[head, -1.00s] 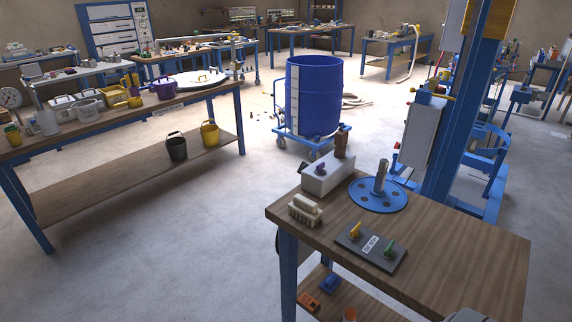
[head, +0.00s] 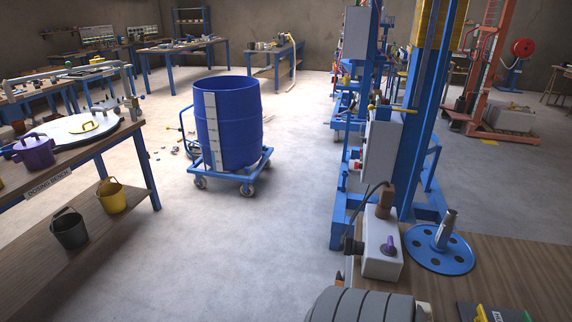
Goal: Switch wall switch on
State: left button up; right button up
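No switch fixed to a wall can be made out. A light grey box with a purple rotary knob (head: 388,245) stands on the wooden table at the lower right. A brown block (head: 385,201) and a dark cable are at its back. I cannot tell whether this box is the wall switch or how its knob is set. Another grey box (head: 380,145) is mounted on the blue column. Neither gripper's fingers show. A dark grey ribbed shape at the bottom edge may be part of my arm.
A blue disc with an upright metal shaft (head: 440,250) lies on the wooden table (head: 510,265). A blue drum (head: 228,125) stands on a wheeled trolley. A bench (head: 100,150) with buckets is at the left. Open floor (head: 240,260) lies between them.

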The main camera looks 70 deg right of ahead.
aim_at(349, 243)
jog(key=i, duration=0.6)
jog(key=z, duration=3.15)
jog(key=k, duration=0.65)
jog(key=u, duration=0.1)
jog(key=i, duration=1.35)
jog(key=z, duration=0.7)
